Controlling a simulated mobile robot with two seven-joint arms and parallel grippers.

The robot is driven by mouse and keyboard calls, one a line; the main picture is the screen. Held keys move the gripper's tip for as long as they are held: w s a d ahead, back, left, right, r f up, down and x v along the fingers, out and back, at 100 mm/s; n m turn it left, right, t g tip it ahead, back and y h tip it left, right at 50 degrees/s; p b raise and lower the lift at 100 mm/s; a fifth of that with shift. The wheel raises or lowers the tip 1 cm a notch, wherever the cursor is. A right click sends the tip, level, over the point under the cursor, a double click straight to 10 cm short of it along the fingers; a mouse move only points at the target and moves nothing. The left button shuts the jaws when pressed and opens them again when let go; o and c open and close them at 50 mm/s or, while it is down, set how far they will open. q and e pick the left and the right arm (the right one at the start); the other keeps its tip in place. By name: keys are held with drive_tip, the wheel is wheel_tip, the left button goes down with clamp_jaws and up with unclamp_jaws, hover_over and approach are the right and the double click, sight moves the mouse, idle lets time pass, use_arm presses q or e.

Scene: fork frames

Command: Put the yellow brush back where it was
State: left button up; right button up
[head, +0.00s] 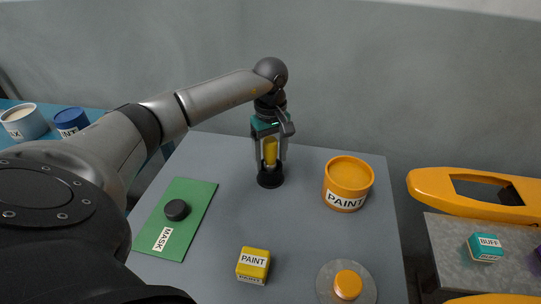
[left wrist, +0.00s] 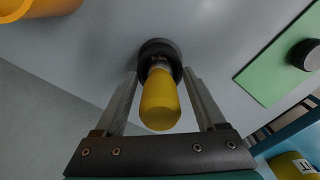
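The yellow brush (head: 270,151) stands upright on the grey table (head: 300,225), its lower end at a round black base (head: 270,179). I cannot tell whether the base is part of the brush or a holder. My left gripper (head: 270,160) points down over the brush, one finger on each side. In the left wrist view the yellow handle (left wrist: 160,102) lies between the fingers of the left gripper (left wrist: 161,73), with gaps on both sides. The left gripper is open. My right gripper is not in view.
An orange PAINT tub (head: 348,180) stands right of the brush. A yellow PAINT block (head: 253,264) and a grey disc (head: 330,290) with an orange knob are in front. A green MASK mat (head: 199,205) with a black puck (head: 177,210) lies left. A BUFF block (head: 485,247) is on another surface.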

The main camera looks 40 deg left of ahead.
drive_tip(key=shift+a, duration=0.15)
use_arm(q)
drive_tip(key=shift+r, duration=0.2)
wheel_tip(320, 180, up, 11)
drive_tip(key=shift+f+p, duration=0.15)
drive_tip(key=shift+p, duration=1)
drive_tip(key=shift+r, duration=0.55)
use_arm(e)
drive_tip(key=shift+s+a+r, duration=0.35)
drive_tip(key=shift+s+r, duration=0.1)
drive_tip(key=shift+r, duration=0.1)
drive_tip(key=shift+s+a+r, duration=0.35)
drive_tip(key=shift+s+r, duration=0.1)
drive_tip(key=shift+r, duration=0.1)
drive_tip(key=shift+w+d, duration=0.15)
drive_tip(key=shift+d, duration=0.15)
